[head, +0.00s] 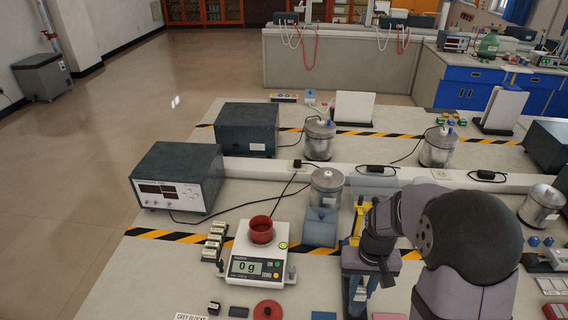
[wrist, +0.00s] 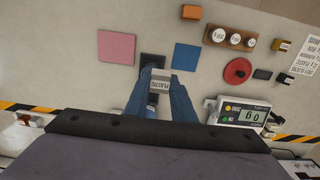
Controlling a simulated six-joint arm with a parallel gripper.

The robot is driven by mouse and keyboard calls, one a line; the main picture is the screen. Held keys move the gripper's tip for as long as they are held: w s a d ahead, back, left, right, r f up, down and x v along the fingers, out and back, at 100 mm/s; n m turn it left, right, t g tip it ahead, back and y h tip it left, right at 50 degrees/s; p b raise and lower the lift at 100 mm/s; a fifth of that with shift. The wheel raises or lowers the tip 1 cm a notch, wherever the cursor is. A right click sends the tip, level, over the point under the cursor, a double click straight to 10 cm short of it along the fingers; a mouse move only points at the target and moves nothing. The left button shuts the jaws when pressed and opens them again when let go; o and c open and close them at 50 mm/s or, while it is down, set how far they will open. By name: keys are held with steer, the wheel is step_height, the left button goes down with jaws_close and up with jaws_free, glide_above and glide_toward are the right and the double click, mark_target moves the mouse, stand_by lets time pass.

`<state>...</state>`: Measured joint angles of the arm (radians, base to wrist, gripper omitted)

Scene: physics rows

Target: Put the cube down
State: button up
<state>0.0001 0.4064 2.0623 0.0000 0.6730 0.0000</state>
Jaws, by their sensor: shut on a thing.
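A pale grey cube marked "PLASTIC" (wrist: 153,86) is held between the blue fingers of my gripper (wrist: 157,80) in the wrist view. The fingers are closed on its two sides. A black square (wrist: 152,60) lies just beyond the cube's far edge, partly hidden by it; whether the cube touches the table there I cannot tell. A pink square (wrist: 116,47) lies to the left and a blue square (wrist: 187,57) to the right. In the head view my arm hides the cube.
In the wrist view a red round lid (wrist: 237,71), a wooden block with several knobs (wrist: 230,38) and small cubes (wrist: 192,12) lie to the right. Metal canisters (head: 327,188) stand behind. Bare table separates the coloured squares.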

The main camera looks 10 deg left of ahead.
steer(key=s+a+f+n+b, duration=0.2)
steer(key=a+f+n+b, duration=0.1)
steer(key=a, duration=0.7)
steer(key=s+a+f+n+b, duration=0.2)
steer(key=s+a+f+n, duration=0.1)
steer(key=a, duration=0.8)
steer(key=s+a+f+n+b, duration=0.3)
steer(key=a+f, duration=0.2)
steer(key=a, duration=0.6)
steer(key=shift+s+f+n+b, duration=0.25)
steer(key=shift+f+n+b, duration=0.05)
steer(key=shift+f+n, duration=0.1)
steer(key=a+n, duration=0.1)
steer(key=a, duration=0.1)
steer(key=s+a+n, duration=0.1)
steer(key=a, duration=0.2)
steer(key=shift+s+a+r+b, duration=0.15)
steer(key=shift+a+r+b, duration=0.1)
steer(key=shift+b, duration=0.1)
steer(key=a+r+n, duration=0.1)
steer(key=n, duration=0.1)
steer(key=w+r+n, duration=0.1)
steer(key=r+n, duration=0.1)
steer(key=a+r+n, duration=0.1)
steer(key=r+n, duration=0.1)
steer(key=shift+w+a, duration=0.25)
steer(key=shift+a, duration=0.1)
steer(key=shift+f, duration=0.1)
steer(key=shift+f+p, duration=1.55)
steer(key=shift+f, duration=3.35)
